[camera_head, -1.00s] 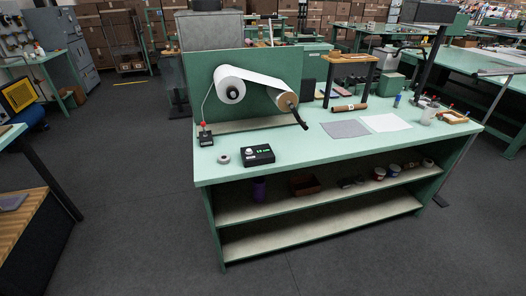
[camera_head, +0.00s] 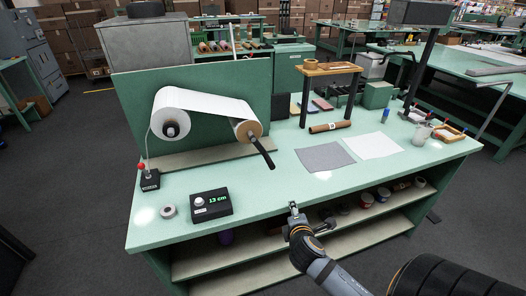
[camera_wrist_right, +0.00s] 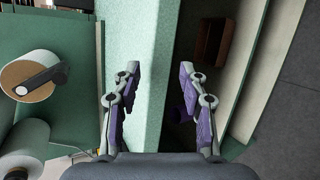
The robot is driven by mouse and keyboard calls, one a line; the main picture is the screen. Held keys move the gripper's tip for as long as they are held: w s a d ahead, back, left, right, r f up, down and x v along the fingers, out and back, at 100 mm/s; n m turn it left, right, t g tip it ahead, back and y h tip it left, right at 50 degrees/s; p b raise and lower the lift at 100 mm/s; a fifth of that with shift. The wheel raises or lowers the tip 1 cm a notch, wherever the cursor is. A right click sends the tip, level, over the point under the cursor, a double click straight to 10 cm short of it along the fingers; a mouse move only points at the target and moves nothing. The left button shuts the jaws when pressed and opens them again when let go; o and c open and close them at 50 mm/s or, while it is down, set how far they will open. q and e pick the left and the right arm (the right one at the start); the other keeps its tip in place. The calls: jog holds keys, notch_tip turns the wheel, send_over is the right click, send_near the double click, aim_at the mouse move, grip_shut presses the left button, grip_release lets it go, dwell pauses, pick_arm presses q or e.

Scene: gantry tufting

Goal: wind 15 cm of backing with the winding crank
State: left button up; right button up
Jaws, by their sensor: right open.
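The winding crank (camera_head: 262,152) is a dark handle on the front of the brown take-up roll (camera_head: 248,131), slanting down to the right. White backing (camera_head: 205,103) runs to it from the white supply roll (camera_head: 170,118) at left. A black counter box (camera_head: 212,205) on the bench reads 13 cm in green. My right gripper (camera_head: 293,210) is at the bench's front edge, below and right of the crank and apart from it. In the right wrist view the gripper (camera_wrist_right: 158,75) is open and empty; the take-up roll (camera_wrist_right: 30,78) shows at left. My left gripper is in neither view.
A red-topped lever (camera_head: 148,178) and a grey ring (camera_head: 168,211) are on the bench's left end. A grey sheet (camera_head: 325,157) and a white sheet (camera_head: 373,146) lie right of the crank. A wooden stand (camera_head: 330,68) rises behind. Shelves (camera_head: 240,264) sit below the benchtop.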

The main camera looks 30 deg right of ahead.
aim_at(265, 154)
jog(key=w+r+n+t, duration=0.1)
jog(key=n, duration=0.1)
jog(key=w+d+r+n+t, duration=0.1)
jog(key=w+r+n, duration=0.1)
jog(key=w+r+n+t, duration=0.1)
jog(key=r+n, duration=0.1)
jog(key=shift+w+d, duration=0.2)
jog(key=shift+d, duration=0.1)
jog(key=w+a+r+n+t+y, duration=0.1)
jog(key=n, duration=0.3)
jog(key=w+a+r+n+t+y, duration=0.1)
jog(key=r+n, duration=0.1)
jog(key=n, duration=0.2)
jog(key=w+a+r+n+t, duration=0.1)
jog(key=r+n+t, duration=0.1)
jog(key=n, duration=0.1)
jog(key=shift+n+y, duration=0.4)
jog(key=shift+w+d+f, duration=0.1)
jog(key=shift+w+d, duration=0.05)
jog(key=shift+w, duration=0.1)
jog(key=p+x, duration=0.2)
jog(key=x, duration=0.8)
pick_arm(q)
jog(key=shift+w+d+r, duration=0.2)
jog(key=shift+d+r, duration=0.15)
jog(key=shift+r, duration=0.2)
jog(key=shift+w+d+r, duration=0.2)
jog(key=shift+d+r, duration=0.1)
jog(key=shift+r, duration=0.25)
